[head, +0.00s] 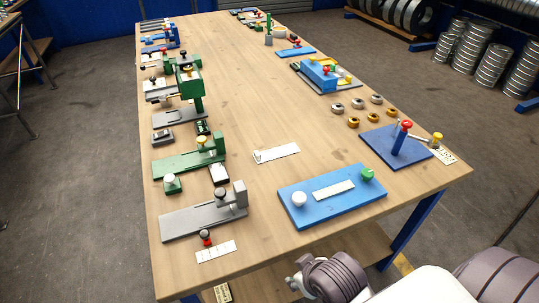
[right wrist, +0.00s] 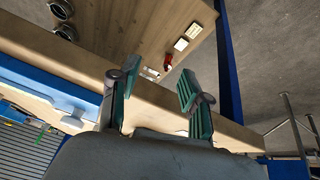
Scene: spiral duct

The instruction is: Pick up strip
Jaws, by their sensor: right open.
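Several white strips lie on the table. One strip (head: 334,190) rests flat on a blue plate between a white knob and a green knob. Another strip (head: 277,153) lies on bare wood near the middle. A marked strip (head: 216,251) lies at the near left edge, beside a red and black knob. A marked strip (head: 443,155) lies at the right edge. Which strip is meant, I cannot tell. My right gripper (right wrist: 158,70) is open and empty, its green-padded fingers apart by the table edge. My left gripper is not in view.
A blue plate with a red-topped post (head: 385,149) stands at the right. Green and grey fixtures (head: 190,158) line the left side. Several small rings (head: 353,121) lie near the right edge. The table's middle is mostly clear. Metal ducts (head: 493,62) stand on the floor beyond.

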